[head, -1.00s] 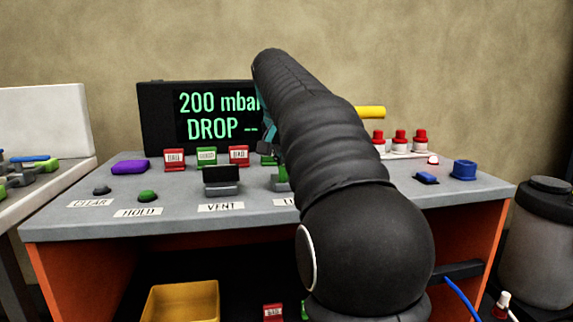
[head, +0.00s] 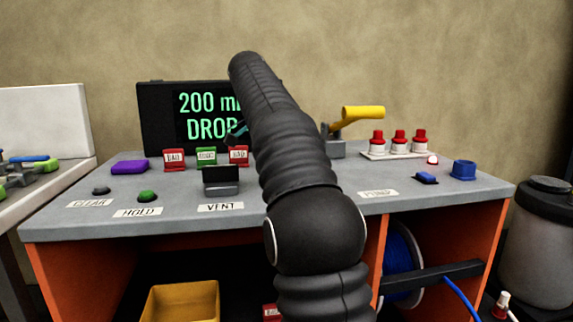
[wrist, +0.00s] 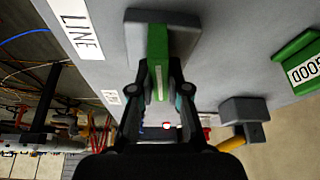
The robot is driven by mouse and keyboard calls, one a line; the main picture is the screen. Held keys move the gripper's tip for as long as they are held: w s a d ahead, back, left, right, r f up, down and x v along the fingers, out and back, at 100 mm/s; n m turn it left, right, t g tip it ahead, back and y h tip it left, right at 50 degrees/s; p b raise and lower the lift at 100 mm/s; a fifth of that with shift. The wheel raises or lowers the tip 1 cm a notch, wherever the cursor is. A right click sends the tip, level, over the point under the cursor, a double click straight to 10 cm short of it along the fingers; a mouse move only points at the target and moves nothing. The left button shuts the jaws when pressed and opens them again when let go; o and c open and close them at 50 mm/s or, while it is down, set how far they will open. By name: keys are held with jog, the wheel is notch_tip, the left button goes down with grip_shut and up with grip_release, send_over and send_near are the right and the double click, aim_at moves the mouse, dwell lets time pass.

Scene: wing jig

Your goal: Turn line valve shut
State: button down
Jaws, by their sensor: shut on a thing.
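The line valve's green handle (wrist: 159,48) stands on a grey base (wrist: 137,38) beside the white LINE label (wrist: 75,25) in the wrist view. My gripper (wrist: 160,75) is shut on this handle, with one finger on each side of it. In the head view my arm hides the line valve and most of the gripper. The display (head: 160,120) at the back of the bench is partly covered by my arm; "200 m" and "DROP" can be read.
The VENT valve (head: 221,182) stands left of my arm. Red and green tags, one green tag (head: 206,156), stand behind it. A yellow-handled valve (head: 362,113) and red-capped parts (head: 399,141) stand to the right. The bench's left front holds a green button (head: 147,196).

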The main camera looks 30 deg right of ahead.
jog(key=shift+m+g, duration=0.3)
jog(key=shift+m, duration=0.5)
jog(key=c, duration=1.1)
grip_release()
jog(key=shift+c, duration=0.2)
jog(key=shift+a, duration=0.1)
